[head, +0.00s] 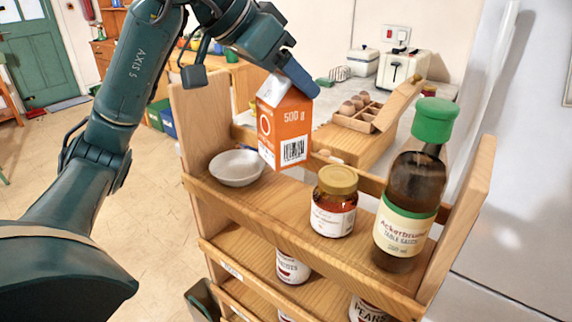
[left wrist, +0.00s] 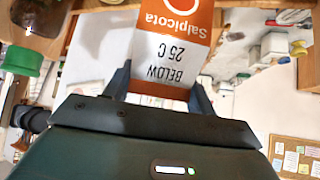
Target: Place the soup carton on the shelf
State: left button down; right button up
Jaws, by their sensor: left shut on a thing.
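The soup carton (head: 284,122) is orange and white, marked "500 g" with a barcode. My left gripper (head: 292,78) is shut on its top from above. The carton is roughly upright, over the back of the wooden shelf unit's top shelf (head: 270,211), between the white bowl and the jar. I cannot tell whether its base touches the board. In the left wrist view the carton (left wrist: 168,50) sits between the two fingers of my left gripper (left wrist: 160,86), its print upside down. My right gripper is in neither view.
On the top shelf stand a white bowl (head: 237,168), a gold-lidded jar (head: 334,203) and a tall green-capped sauce bottle (head: 405,205). Behind are an egg tray (head: 362,112) and a toaster (head: 403,70). Bare board shows between bowl and jar.

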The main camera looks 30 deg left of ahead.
aim_at(289, 132)
pick_arm(q)
notch_tip(289, 132, down, 3)
jog(key=shift+s+f, duration=0.1)
jog(key=shift+s, duration=0.05)
notch_tip(289, 132, down, 4)
jog(key=shift+f+b, duration=0.25)
jog(key=shift+b, duration=0.45)
jog(key=shift+f, duration=0.3)
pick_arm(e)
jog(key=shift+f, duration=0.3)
pick_arm(q)
jog(key=shift+f, duration=0.1)
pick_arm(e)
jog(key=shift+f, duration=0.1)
pick_arm(q)
jog(key=shift+f+b, duration=0.15)
jog(key=shift+b, duration=0.15)
jog(key=shift+c, duration=2.4)
grip_release()
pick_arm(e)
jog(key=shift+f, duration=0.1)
